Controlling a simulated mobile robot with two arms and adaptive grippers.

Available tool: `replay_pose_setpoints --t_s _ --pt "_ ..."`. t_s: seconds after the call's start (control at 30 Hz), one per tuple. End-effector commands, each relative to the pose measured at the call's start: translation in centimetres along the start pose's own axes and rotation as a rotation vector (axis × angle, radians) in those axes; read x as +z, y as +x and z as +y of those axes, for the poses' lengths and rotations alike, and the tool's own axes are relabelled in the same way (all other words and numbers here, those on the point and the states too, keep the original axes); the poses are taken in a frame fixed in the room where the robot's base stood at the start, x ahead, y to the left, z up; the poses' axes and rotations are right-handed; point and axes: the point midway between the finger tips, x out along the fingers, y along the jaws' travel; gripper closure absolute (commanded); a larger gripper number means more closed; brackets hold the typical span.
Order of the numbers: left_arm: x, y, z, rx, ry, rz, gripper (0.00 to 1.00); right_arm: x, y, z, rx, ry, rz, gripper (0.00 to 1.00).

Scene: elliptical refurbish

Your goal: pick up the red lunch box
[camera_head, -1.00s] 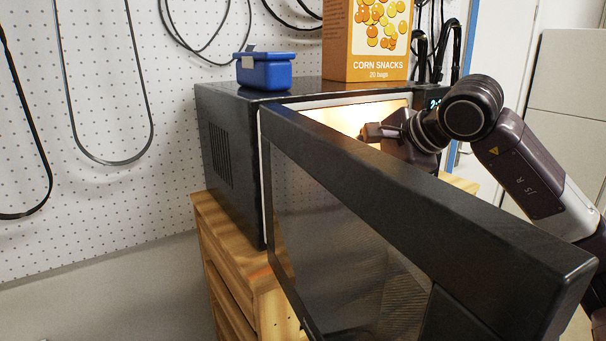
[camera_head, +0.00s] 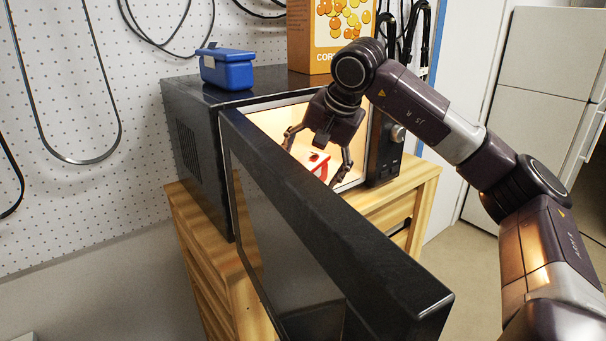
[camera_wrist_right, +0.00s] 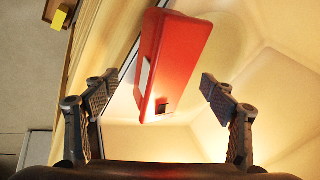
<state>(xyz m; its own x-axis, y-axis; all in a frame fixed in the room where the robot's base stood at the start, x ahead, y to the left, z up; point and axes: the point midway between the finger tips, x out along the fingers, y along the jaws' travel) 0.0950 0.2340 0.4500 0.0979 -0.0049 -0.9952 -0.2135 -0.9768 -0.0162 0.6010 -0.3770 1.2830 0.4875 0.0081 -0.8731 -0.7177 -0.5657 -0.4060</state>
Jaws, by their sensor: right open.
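The red lunch box (camera_head: 314,161) is inside the lit microwave (camera_head: 262,117), near its opening, partly hidden by my right gripper and the open door. In the right wrist view the red lunch box (camera_wrist_right: 174,60) lies ahead, between the lines of the two fingers. My right gripper (camera_head: 318,172) is open at the microwave's mouth, pointing down and inward, its fingers spread on either side of the box. In the right wrist view the fingers (camera_wrist_right: 165,100) are apart with nothing held between them. My left gripper is not in view.
The microwave door (camera_head: 330,215) stands wide open toward me, below and left of my right arm. A blue box (camera_head: 228,70) and a corn snacks carton (camera_head: 330,40) stand on the microwave. The microwave rests on a wooden cabinet (camera_head: 405,190). A white fridge (camera_head: 540,100) stands at the back right.

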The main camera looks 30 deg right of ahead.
Motion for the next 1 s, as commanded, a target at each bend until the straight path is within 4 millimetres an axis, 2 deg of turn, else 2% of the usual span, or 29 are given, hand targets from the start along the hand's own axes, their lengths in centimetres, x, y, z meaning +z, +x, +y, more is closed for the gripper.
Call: replay_pose_setpoints --t_s 0.1,0.2,0.47,1.0 --pt "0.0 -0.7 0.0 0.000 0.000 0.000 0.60 0.0 1.6 0.0 0.003 0.001 -0.002 0.23" --pt "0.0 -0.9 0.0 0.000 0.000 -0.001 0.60 0.0 2.3 -0.1 0.000 0.001 0.000 0.23" --pt "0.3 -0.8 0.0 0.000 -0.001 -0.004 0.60 0.0 2.6 0.0 -0.002 0.001 0.001 0.24" --pt "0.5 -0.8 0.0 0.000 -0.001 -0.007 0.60 0.0 2.6 0.0 -0.001 0.001 0.000 0.83"
